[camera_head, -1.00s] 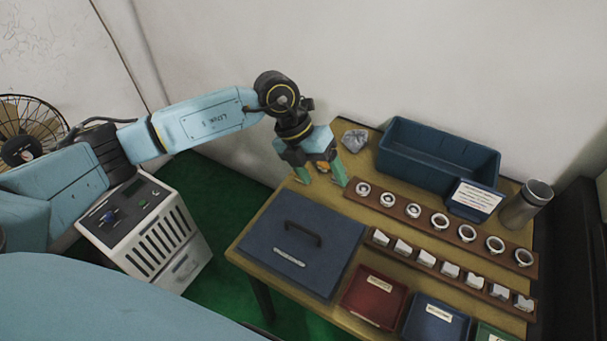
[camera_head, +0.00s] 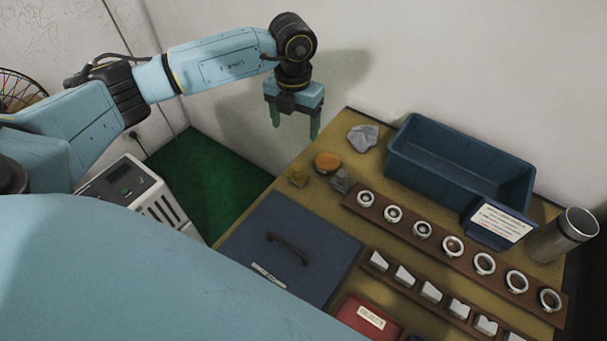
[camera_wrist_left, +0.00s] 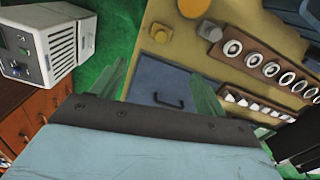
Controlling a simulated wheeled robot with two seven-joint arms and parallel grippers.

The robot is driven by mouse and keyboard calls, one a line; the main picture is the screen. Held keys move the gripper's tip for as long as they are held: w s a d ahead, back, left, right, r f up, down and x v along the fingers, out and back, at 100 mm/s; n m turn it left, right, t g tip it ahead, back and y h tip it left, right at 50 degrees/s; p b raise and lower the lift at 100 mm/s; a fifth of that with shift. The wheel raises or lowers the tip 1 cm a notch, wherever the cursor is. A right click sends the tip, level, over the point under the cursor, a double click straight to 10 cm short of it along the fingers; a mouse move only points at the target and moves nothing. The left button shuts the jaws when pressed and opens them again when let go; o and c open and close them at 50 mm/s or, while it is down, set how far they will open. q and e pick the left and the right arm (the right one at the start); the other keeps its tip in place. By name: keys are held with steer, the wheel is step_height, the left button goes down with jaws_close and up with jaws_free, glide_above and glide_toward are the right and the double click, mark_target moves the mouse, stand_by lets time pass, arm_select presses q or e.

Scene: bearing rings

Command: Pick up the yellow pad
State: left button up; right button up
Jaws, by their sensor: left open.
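The yellow pad (camera_head: 327,162), a round orange-yellow disc, lies on the table near its back left edge. It also shows at the top edge of the left wrist view (camera_wrist_left: 193,7), partly cut off. My left gripper (camera_head: 295,125) is open and empty, raised above the table's back left side with its green fingers pointing down. The pad is apart from the fingers. The fingers also show in the left wrist view (camera_wrist_left: 160,85). My right gripper is in neither view.
A brass-coloured piece (camera_head: 298,176) and a grey piece (camera_head: 341,180) stand close to the pad. A blue lid-like panel with a handle (camera_head: 262,250) lies in front.

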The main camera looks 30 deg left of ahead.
arm_select(q)
steer(key=b, duration=0.3)
glide_above(297, 167)
step_height(297, 167, down, 4)
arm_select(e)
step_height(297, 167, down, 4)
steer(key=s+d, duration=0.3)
arm_select(q)
step_height(297, 167, down, 10)
steer(key=shift+s+r+b, duration=0.15)
steer(key=shift+r+b, duration=0.05)
steer(key=shift+b, duration=0.9)
step_height(297, 167, down, 4)
steer(key=shift+f+b, duration=0.25)
steer(key=shift+b, duration=0.25)
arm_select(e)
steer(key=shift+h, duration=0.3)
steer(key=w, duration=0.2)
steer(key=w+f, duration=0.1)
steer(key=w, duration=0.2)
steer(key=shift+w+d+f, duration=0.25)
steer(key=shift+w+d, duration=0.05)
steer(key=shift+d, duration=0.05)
arm_select(q)
steer(key=c, duration=1.1)
